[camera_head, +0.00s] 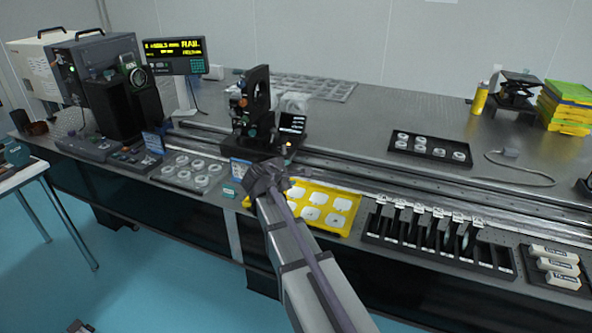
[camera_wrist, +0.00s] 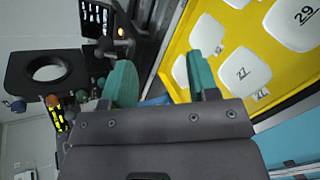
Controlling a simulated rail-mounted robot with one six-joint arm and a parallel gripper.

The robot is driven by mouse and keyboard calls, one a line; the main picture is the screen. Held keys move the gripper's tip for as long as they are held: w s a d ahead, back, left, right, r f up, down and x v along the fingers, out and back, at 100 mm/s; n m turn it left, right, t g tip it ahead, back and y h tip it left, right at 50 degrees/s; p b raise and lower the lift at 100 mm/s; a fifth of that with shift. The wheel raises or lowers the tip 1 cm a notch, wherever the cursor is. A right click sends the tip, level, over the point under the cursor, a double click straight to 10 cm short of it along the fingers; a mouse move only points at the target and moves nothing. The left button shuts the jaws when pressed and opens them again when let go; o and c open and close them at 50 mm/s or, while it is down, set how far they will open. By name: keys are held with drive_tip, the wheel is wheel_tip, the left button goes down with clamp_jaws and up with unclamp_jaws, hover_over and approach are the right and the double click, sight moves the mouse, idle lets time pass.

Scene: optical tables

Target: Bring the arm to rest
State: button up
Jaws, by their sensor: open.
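My arm (camera_head: 305,260) reaches from the bottom of the head view up to the front edge of the optical table. My gripper (camera_head: 265,178) is at its end, beside the left end of the yellow tray (camera_head: 347,222) and in front of the black optical mount (camera_head: 257,110). In the wrist view my gripper (camera_wrist: 160,82) shows two green fingers apart with nothing held between them. The yellow tray with its white numbered pieces (camera_wrist: 241,72) lies to the right of the fingers there. Whether the fingers touch anything is hard to tell.
A tray of round parts (camera_head: 190,172) lies left of my gripper. A black slotted rack (camera_head: 437,238) and a tray of white boxes (camera_head: 556,268) stand to the right. A rail (camera_head: 400,181) runs along the table.

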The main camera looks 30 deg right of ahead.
drive_tip(key=s+m, duration=0.1)
drive_tip(key=s+m+g, duration=0.1)
drive_tip(key=shift+s+a+f+y+p, duration=0.2)
drive_tip(key=shift+s+y+p, duration=0.1)
drive_tip(key=shift+s+y, duration=0.1)
drive_tip(key=shift+w, duration=0.1)
drive_tip(key=s+f+m+g, duration=0.1)
drive_tip(key=m, duration=0.1)
drive_tip(key=s+a+f+m+y, duration=0.1)
drive_tip(key=s, duration=0.1)
drive_tip(key=s+m+g, duration=0.1)
drive_tip(key=s+m, duration=0.1)
drive_tip(key=shift+s+a+f+m+g+y, duration=0.15)
drive_tip(key=shift+a+f+m+g+y, duration=0.15)
drive_tip(key=shift+a+f, duration=0.1)
drive_tip(key=s+a+r+m+g+y+p, duration=0.1)
drive_tip(key=s+a+m+g+y+p, duration=0.1)
drive_tip(key=s+a, duration=0.5)
drive_tip(key=s+a+r+m+g+y+p, duration=0.2)
drive_tip(key=s+a+m+y+p, duration=0.2)
drive_tip(key=s, duration=0.5)
drive_tip(key=a+y+p, duration=0.1)
drive_tip(key=a+p, duration=0.1)
drive_tip(key=a, duration=0.1)
drive_tip(key=shift+s+r+y, duration=0.25)
drive_tip(key=shift+s+y, duration=0.05)
drive_tip(key=shift+s, duration=0.05)
